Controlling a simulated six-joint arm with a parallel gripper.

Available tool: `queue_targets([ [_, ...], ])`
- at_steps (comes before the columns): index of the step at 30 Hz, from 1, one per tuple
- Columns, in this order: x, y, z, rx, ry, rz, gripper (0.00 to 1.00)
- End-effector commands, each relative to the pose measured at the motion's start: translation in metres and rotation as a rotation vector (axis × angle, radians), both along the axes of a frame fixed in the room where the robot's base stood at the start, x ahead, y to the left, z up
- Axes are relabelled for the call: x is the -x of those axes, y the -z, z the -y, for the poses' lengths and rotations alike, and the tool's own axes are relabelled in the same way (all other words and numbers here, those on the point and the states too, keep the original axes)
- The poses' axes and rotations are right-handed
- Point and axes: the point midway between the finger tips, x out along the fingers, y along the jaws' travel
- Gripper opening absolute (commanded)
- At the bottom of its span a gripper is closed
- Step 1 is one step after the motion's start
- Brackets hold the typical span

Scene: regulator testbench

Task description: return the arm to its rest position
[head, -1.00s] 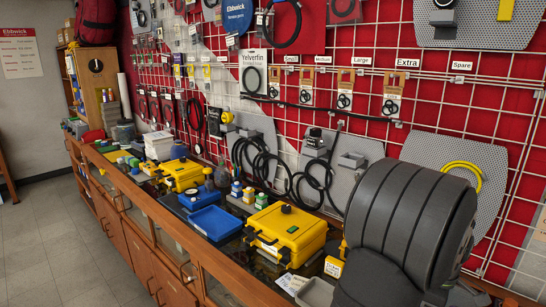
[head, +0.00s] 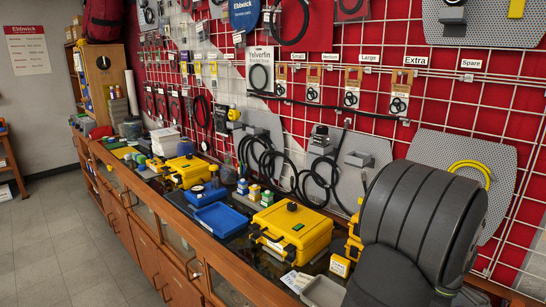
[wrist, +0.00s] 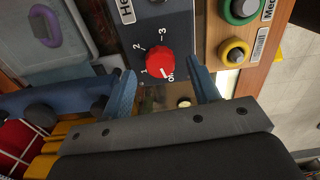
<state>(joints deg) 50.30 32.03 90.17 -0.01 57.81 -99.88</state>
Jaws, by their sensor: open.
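My gripper (wrist: 162,68) shows in the wrist view with its two blue fingers spread apart. Nothing is held between them. A red knob (wrist: 160,65) on a dark panel marked with numbers appears between and beyond the fingertips; I cannot tell how far off it is. My gripper does not show in the head view.
In the wrist view, a wooden board (wrist: 225,28) with green and yellow rings is at the right. In the head view, the bench holds a yellow case (head: 290,228), a blue tray (head: 221,222) and a grey tray (head: 323,291). Floor (head: 65,245) is clear at left.

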Motion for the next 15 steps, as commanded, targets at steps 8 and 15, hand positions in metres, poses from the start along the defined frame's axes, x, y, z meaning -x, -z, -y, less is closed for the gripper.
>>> queue_targets([
  [8,0.000,-0.056,0.000,0.004,0.000,0.003,0.56],
  [15,0.000,-0.103,0.000,0.003,0.000,0.002,0.56],
])
